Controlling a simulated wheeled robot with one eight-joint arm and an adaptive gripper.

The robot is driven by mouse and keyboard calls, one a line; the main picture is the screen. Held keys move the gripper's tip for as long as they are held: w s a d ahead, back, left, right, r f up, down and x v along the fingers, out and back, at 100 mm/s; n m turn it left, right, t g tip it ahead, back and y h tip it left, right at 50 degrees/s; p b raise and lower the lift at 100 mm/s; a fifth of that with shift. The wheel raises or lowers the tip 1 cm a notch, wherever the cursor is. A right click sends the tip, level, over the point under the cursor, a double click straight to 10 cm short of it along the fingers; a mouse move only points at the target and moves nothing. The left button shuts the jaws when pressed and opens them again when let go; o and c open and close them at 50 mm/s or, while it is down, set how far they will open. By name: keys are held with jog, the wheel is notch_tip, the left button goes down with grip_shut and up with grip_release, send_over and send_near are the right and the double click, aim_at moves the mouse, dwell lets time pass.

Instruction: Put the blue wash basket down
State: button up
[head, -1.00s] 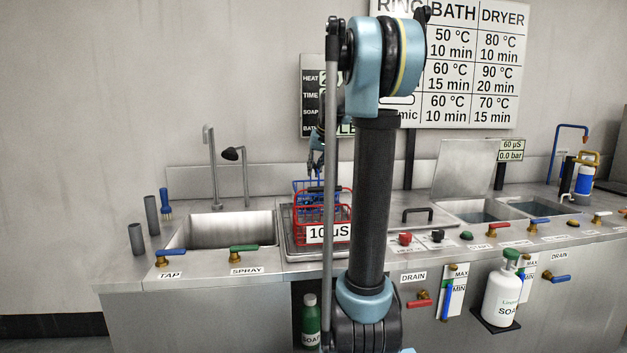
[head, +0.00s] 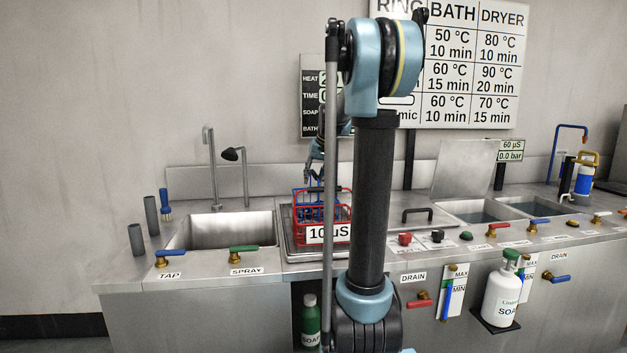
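The blue wash basket (head: 301,203) is a small wire basket at the drainboard between the left sink and the lidded bath. It shows behind or within the red wire basket (head: 298,228), whose bars overlap it; I cannot tell which. My gripper (head: 313,180) points down right above the blue basket, at its upper bars. The fingers are small and dark, partly covered by my own arm, so I cannot tell whether they grip the handle or are apart from it. The blue basket's right side and base are hidden.
A "10 µS" sign (head: 328,233) stands in front of the red basket. The empty sink (head: 232,230) lies to the left, with a tap and spray behind it. A lidded bath (head: 425,217) lies to the right. Coloured valves line the front edge.

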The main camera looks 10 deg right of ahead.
jog(key=v, duration=1.2)
